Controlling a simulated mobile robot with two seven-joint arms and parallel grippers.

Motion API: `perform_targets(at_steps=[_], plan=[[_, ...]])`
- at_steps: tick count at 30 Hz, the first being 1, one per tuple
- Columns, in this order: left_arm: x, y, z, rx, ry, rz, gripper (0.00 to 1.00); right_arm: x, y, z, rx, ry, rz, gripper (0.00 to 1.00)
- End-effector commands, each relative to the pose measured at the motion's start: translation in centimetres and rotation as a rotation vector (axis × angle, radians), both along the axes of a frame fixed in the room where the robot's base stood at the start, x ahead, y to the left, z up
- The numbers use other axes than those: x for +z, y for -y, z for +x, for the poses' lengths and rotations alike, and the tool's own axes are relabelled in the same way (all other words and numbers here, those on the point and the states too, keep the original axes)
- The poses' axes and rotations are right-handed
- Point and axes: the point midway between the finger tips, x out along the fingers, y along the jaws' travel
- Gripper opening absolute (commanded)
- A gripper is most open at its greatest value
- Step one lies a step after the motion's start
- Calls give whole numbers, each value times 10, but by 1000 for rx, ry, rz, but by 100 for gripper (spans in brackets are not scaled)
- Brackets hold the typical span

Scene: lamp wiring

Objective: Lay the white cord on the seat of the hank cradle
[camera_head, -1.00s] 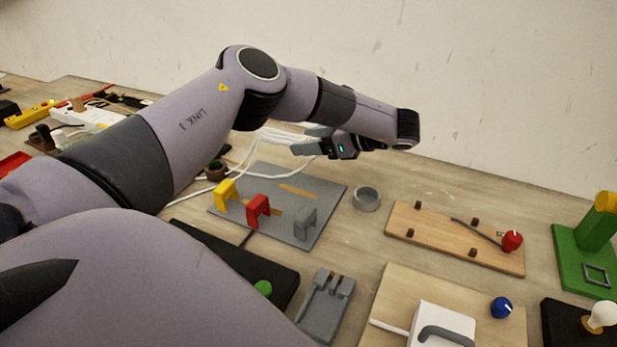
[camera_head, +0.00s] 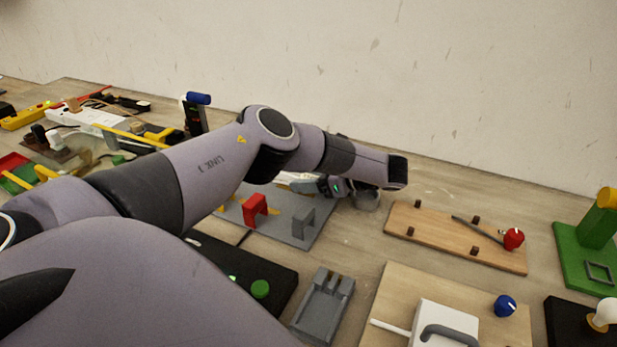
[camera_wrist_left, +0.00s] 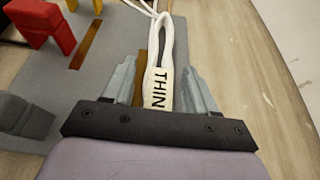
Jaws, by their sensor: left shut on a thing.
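My left gripper (camera_head: 312,186) is low over the far right part of a grey board, partly hidden by my own arm. In the left wrist view its two fingers (camera_wrist_left: 157,75) are on either side of the white cord (camera_wrist_left: 168,38), a folded loop with a label reading "THIN", and it is shut on that cord. The cord runs away past the fingertips; a bit of it shows in the head view (camera_head: 292,177). I cannot tell for sure which fixture is the hank cradle.
A wooden pegged board (camera_head: 440,235) with a red knob lies to the right. A grey slotted block (camera_head: 322,305) and a black box (camera_head: 250,270) with a green button are nearer. The wall rises behind the table.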

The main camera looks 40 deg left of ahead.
Motion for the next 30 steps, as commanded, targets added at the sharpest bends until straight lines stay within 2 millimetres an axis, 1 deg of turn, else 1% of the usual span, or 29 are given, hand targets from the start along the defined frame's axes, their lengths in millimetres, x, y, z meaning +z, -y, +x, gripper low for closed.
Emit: perform_targets(at_steps=[2,3,5,6,14,17,20,25,27,30], plan=[[-3,0,0,0,1,1,16,-3,0,0,0,0,0,43],[-3,0,0,0,0,0,60,-3,0,0,0,0,0,43],[-2,0,0,0,0,0,80,-2,0,0,0,0,0,43],[-2,0,0,0,0,0,83,-2,0,0,0,0,0,43],[-2,0,0,0,-1,0,83,-1,0,0,0,0,0,43],[3,0,0,0,0,0,83,2,0,0,0,0,0,43],[4,13,5,-3,2,-2,83,-4,0,0,0,2,0,43],[17,47,15,-3,3,-1,83,-17,0,0,0,2,0,43],[25,59,19,-3,3,1,83,-15,0,0,0,-1,0,43],[32,74,24,-2,2,2,83,-15,0,0,0,-1,0,43]])
